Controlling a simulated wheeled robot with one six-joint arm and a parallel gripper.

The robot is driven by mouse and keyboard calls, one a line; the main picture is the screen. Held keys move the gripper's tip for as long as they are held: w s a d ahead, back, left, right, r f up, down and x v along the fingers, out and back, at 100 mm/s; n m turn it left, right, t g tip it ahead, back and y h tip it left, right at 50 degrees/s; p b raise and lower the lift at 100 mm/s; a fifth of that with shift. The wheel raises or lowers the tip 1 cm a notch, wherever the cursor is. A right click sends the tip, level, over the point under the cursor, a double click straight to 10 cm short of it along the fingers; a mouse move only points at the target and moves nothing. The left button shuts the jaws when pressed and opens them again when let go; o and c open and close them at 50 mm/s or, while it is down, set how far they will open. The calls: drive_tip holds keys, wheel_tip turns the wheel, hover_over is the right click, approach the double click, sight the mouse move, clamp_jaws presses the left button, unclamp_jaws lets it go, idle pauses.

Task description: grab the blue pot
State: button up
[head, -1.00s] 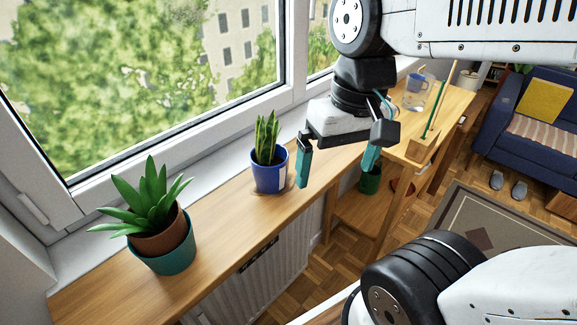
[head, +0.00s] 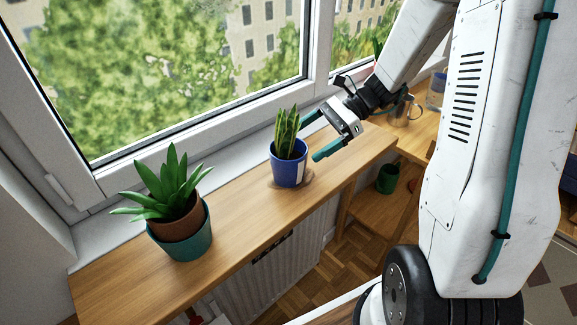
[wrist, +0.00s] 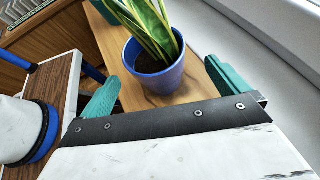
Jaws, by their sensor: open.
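The blue pot (head: 289,168) stands upright on the wooden sill shelf below the window, with a tall green snake plant in it and a pale label on its right side. My gripper (head: 312,136) is open, just to the right of the pot, with its teal fingers pointing towards it. In the wrist view the blue pot (wrist: 154,72) lies ahead, between the directions of the two teal fingers of my gripper (wrist: 168,84). The fingers do not appear to touch it, and nothing is held.
A teal pot (head: 182,240) with a brown inner pot and a spiky plant stands left on the wooden shelf (head: 235,225). The window frame (head: 200,125) runs behind. A glass mug (head: 403,110) and a dark green pot (head: 388,178) are at the right. Shelf between the pots is clear.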

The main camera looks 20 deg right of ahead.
sight(288, 155)
drive_tip(key=x, duration=0.7)
drive_tip(key=shift+s+a+f, duration=0.1)
drive_tip(key=shift+s+a, duration=0.05)
drive_tip(key=shift+s, duration=0.2)
drive_tip(key=c, duration=1.2)
